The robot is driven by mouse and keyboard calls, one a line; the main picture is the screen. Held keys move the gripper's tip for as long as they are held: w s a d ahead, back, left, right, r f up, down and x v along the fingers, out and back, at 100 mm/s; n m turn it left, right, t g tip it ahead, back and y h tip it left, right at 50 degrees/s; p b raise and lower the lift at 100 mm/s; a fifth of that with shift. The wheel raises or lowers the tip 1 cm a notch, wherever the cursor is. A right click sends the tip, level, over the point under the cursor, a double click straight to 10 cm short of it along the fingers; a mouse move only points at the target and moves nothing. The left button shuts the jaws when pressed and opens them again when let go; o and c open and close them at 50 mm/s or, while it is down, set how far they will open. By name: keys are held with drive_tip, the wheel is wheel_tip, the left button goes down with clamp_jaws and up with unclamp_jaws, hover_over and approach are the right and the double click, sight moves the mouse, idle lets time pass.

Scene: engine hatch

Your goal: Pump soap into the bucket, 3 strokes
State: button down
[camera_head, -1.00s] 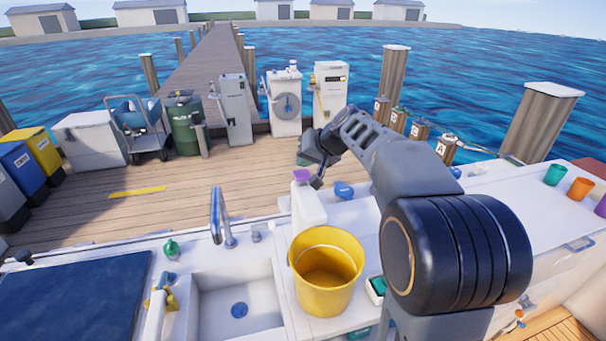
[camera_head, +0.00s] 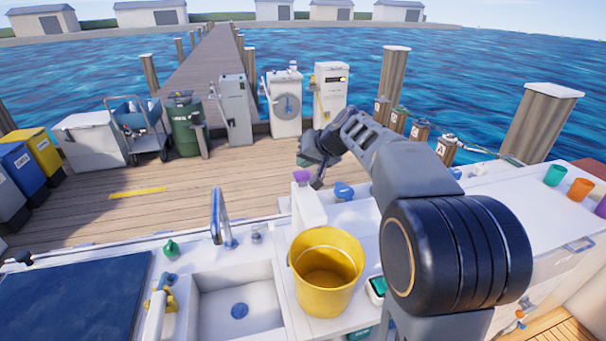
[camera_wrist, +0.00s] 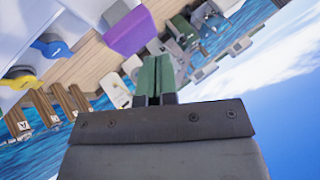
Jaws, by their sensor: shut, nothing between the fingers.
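A white soap bottle (camera_head: 309,208) with a purple pump head (camera_head: 301,176) stands on the counter behind the bucket. The yellow bucket (camera_head: 325,285) stands upright on the counter beside the sink, and its inside looks empty.
The sink (camera_head: 237,305) and a grey faucet (camera_head: 217,215) are left of the bucket. A blue-topped item (camera_head: 344,190) stands right of the bottle. A green-topped item (camera_head: 377,287) sits close to the bucket's right side. Coloured cups (camera_head: 579,188) stand at the far right.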

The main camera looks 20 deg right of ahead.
sight(302, 172)
drive_tip(key=shift+f, duration=0.1)
idle(0.6)
drive_tip(key=shift+f+b, duration=0.35)
drive_tip(key=shift+b, duration=0.2)
drive_tip(key=shift+f+b, duration=1.05)
drive_tip(key=shift+f, duration=0.1)
idle(0.9)
drive_tip(key=shift+r, duration=0.15)
idle(0.3)
drive_tip(key=shift+r+p, duration=1.2)
drive_tip(key=shift+r, duration=0.25)
drive_tip(key=shift+r, duration=0.1)
drive_tip(key=shift+r+p, duration=1.85)
drive_tip(key=shift+r, duration=0.55)
